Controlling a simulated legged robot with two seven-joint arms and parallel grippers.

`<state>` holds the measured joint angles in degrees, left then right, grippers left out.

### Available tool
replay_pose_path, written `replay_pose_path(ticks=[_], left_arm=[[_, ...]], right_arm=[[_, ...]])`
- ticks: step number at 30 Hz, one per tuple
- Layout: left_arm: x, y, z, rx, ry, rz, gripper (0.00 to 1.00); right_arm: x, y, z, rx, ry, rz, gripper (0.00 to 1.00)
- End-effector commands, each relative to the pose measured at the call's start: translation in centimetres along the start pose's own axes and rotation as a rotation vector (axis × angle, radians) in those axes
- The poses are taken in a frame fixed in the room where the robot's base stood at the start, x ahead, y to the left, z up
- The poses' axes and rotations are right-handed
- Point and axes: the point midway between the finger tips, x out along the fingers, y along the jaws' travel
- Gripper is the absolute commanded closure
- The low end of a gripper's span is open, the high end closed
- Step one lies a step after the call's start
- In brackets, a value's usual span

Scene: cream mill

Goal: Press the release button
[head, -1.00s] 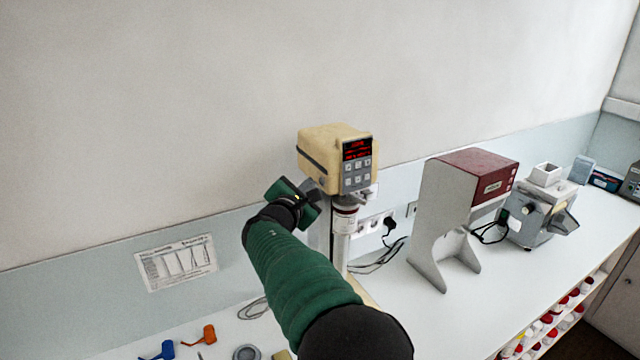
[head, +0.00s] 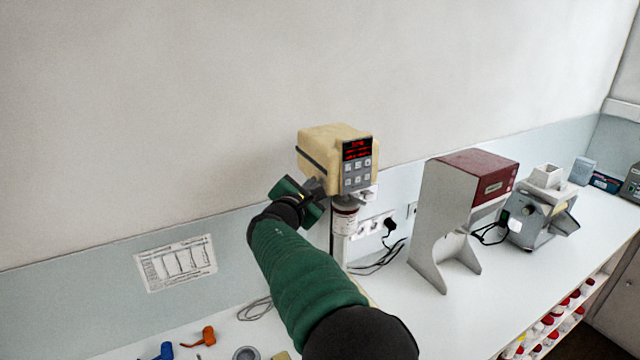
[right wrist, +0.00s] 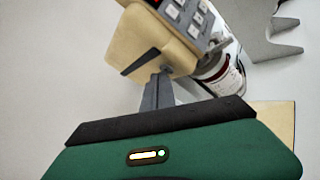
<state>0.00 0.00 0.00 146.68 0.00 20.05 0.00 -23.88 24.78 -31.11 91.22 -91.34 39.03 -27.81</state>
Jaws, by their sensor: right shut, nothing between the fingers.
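The cream mill (head: 322,156) stands on the bench against the wall, with a red lit display and grey keypad on its front. A white jar with a red-marked label (head: 344,220) is under its head. It also shows in the right wrist view (right wrist: 222,80). My right gripper (head: 318,187) is shut and empty, its fingertips at the lower left side of the mill's head. In the right wrist view the fingertips (right wrist: 163,76) are at the underside edge of the cream housing; I cannot tell whether they touch. I cannot make out the release button for certain. My left gripper is not in view.
A red and grey machine (head: 470,200) and a grey grinder (head: 540,208) stand to the right on the white bench. Blue and orange tools (head: 203,337) lie at the front left. Free bench lies between.

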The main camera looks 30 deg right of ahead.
Motion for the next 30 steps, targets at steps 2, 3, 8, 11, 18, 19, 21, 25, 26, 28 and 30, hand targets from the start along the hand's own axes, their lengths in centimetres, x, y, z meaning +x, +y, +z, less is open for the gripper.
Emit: replay_pose_path(ticks=[2,3,8,11,18,19,21,25,26,28,30], left_arm=[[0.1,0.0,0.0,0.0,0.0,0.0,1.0],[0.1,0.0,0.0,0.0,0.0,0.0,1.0],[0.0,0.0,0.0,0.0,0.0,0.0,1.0],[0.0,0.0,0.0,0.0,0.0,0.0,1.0],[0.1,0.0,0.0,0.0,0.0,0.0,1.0],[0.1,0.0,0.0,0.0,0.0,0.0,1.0],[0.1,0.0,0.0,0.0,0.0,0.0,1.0],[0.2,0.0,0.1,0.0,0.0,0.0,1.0],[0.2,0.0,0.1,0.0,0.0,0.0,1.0],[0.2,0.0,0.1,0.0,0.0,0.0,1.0],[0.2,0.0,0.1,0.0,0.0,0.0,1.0]], right_arm=[[0.1,-0.1,0.1,0.001,-0.002,-0.001,1.0],[0.1,-0.1,0.1,0.001,-0.002,-0.001,1.0],[0.1,-0.1,0.2,0.001,-0.002,-0.001,1.0],[0.1,-0.1,0.2,0.001,-0.002,-0.001,1.0],[0.0,0.0,0.1,0.0,-0.002,0.0,1.0],[-0.1,0.0,0.0,0.001,-0.002,0.0,1.0],[-0.3,0.2,-0.2,0.001,-0.001,0.0,1.0],[-0.7,0.5,-0.6,0.001,-0.002,0.0,1.0],[-0.8,0.5,-0.6,0.0,-0.002,0.0,1.0],[-0.9,0.6,-0.7,0.0,-0.002,0.0,1.0],[-0.9,0.6,-0.7,0.0,-0.002,0.0,1.0]])
